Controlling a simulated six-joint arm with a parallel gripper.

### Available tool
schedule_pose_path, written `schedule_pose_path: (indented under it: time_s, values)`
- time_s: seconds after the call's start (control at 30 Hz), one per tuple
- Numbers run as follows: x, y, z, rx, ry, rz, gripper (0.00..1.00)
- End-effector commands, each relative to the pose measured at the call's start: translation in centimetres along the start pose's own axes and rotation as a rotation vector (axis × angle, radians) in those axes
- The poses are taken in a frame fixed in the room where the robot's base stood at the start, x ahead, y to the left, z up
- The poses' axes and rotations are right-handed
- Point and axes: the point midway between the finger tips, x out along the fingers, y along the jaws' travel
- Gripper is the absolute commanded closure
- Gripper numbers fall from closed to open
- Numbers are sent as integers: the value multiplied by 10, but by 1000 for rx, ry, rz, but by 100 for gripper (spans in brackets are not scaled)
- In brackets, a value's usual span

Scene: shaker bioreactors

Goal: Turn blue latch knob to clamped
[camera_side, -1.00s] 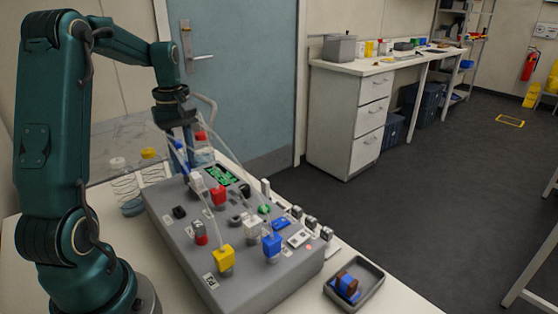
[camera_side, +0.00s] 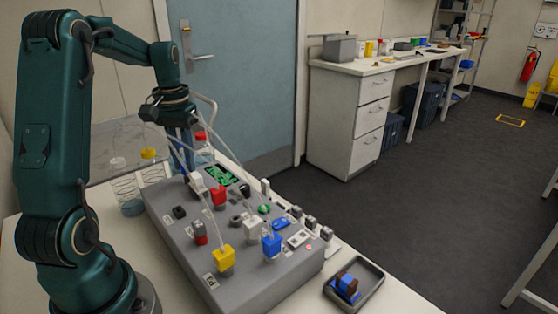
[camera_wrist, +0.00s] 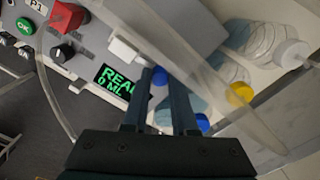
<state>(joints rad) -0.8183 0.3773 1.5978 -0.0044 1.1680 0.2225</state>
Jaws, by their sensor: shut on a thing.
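The blue latch knob (camera_wrist: 159,76) shows as a small blue piece between my fingertips in the wrist view, beside a white block on the grey device. My gripper (camera_wrist: 160,88) is shut on it, one dark finger on each side. Most of the knob is hidden by the fingers, and I cannot tell its angle. In the side view my gripper (camera_side: 182,160) reaches down at the far left end of the grey device (camera_side: 305,258).
A green-lit display (camera_wrist: 115,82) and a red block (camera_wrist: 67,17) are near my gripper. Thin clear tubes arch over the device. Bottles with yellow (camera_wrist: 240,93) and blue (camera_wrist: 202,123) caps stand beside it. A small tray (camera_side: 375,292) lies at the front right.

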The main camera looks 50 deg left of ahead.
Motion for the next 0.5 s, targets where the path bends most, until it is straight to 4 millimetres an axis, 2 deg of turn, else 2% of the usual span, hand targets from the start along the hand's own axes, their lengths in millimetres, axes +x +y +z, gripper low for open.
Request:
schedule_pose_path:
  time_s: [0.23, 0.5]
  values:
    - [0, 0, 0, 104, 1, -1, 100]
    - [0, 0, 0, 141, 1, -1, 100]
